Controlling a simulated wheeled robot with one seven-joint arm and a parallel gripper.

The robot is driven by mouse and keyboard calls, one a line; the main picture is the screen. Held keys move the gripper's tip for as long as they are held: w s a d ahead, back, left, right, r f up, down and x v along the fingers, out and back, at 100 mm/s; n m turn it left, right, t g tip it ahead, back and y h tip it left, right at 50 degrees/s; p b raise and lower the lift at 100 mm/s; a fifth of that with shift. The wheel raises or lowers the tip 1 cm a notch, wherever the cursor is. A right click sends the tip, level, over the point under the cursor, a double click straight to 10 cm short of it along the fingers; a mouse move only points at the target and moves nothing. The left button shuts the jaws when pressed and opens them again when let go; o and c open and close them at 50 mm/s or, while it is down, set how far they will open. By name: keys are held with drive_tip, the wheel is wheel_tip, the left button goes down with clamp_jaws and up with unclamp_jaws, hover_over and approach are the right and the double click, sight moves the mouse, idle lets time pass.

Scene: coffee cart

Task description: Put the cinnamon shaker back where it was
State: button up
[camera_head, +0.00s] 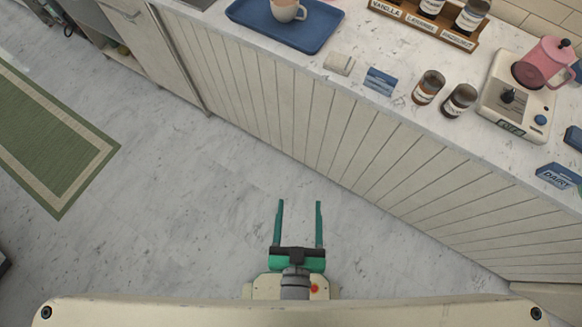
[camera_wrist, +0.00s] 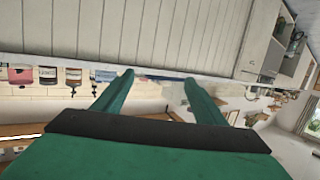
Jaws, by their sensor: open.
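Two small jars with dark lids stand upright, side by side, on the marble counter (camera_head: 395,97). The left one is lighter brown (camera_head: 428,88) and the right one is darker (camera_head: 459,101). Their labels are too small to read, so I cannot tell for certain which is the cinnamon shaker. In the upside-down wrist view, the lighter jar (camera_wrist: 73,76) and the darker jar (camera_wrist: 48,76) show at the left. My gripper (camera_head: 299,204) is open and empty over the floor in front of the counter, well short of the jars. Its green fingers also show in the wrist view (camera_wrist: 158,78).
A blue tray (camera_head: 262,28) with a cup stands at the counter's left. A cloth (camera_head: 339,63) and a blue card (camera_head: 381,80) lie left of the jars. A white appliance (camera_head: 510,95) with a pink pitcher (camera_head: 543,62) stands right. A wooden bottle rack (camera_head: 425,22) is behind.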

drive_tip(key=s+a+r, duration=0.1)
drive_tip(key=s+a, duration=0.1)
drive_tip(key=s, duration=0.4)
drive_tip(key=shift+r+y, duration=0.3)
drive_tip(key=shift+y, duration=0.1)
drive_tip(key=shift+w, duration=0.15)
drive_tip(key=shift+s, duration=0.2)
idle(0.5)
